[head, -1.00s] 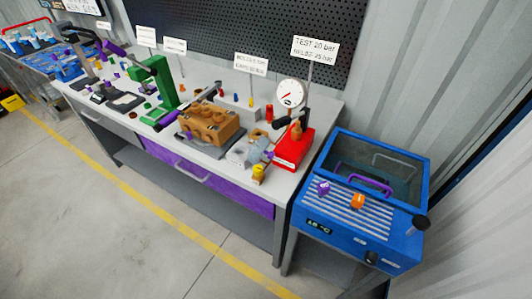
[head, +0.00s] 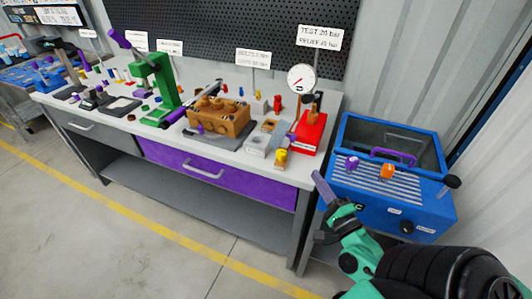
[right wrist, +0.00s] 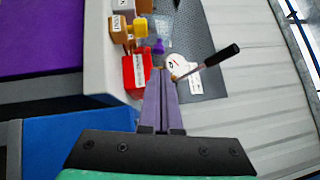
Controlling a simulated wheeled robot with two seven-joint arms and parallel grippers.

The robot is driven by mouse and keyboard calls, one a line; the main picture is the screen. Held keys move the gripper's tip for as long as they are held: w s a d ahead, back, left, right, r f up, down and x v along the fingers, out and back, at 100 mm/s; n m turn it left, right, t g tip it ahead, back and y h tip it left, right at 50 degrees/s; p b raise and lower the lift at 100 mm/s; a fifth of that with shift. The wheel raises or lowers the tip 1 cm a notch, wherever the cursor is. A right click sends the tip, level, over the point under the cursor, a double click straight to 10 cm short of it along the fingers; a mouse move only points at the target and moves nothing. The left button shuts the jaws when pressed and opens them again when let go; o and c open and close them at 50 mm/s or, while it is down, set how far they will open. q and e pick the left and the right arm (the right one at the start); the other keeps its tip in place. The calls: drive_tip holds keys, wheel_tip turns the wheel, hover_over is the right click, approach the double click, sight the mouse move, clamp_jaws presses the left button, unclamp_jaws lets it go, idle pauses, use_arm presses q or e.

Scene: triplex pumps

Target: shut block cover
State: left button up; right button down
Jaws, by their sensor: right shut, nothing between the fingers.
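I cannot tell for sure which part is the block cover. A light grey block (head: 257,144) stands at the bench's front right, with a slanted grey-blue plate (head: 281,135) beside it that may be its cover. A tan block with several raised round parts (head: 219,118) sits on a dark grey plate to its left. My right gripper (head: 318,179) is shut and empty, in front of the bench's right end and beside the blue unit. Its purple fingers also show in the right wrist view (right wrist: 167,78), pointing toward the bench top. My left gripper is not in view.
A red test stand (head: 309,136) with a pressure gauge (head: 301,77) stands right of the grey block, and a yellow part (head: 281,158) in front of it. A blue unit (head: 395,200) with a purple handle stands at the right. A green press (head: 158,85) stands further left.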

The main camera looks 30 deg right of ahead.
drive_tip(key=p, duration=0.3)
approach(284, 137)
drive_tip(key=w+d, duration=0.2)
drive_tip(key=d, duration=0.1)
drive_tip(key=w+d, duration=0.1)
drive_tip(key=shift+w+d+f, duration=0.3)
drive_tip(key=shift+w, duration=0.05)
drive_tip(key=shift+w+a+r+p, duration=0.1)
drive_tip(key=shift+w+a+p, duration=0.4)
drive_tip(key=shift+w, duration=0.3)
drive_tip(key=shift+w+a+r+p, duration=0.1)
drive_tip(key=shift+w+a+p, duration=0.3)
drive_tip(key=shift+w+a, duration=0.3)
drive_tip(key=shift+d, duration=0.1)
drive_tip(key=shift+r, duration=0.1)
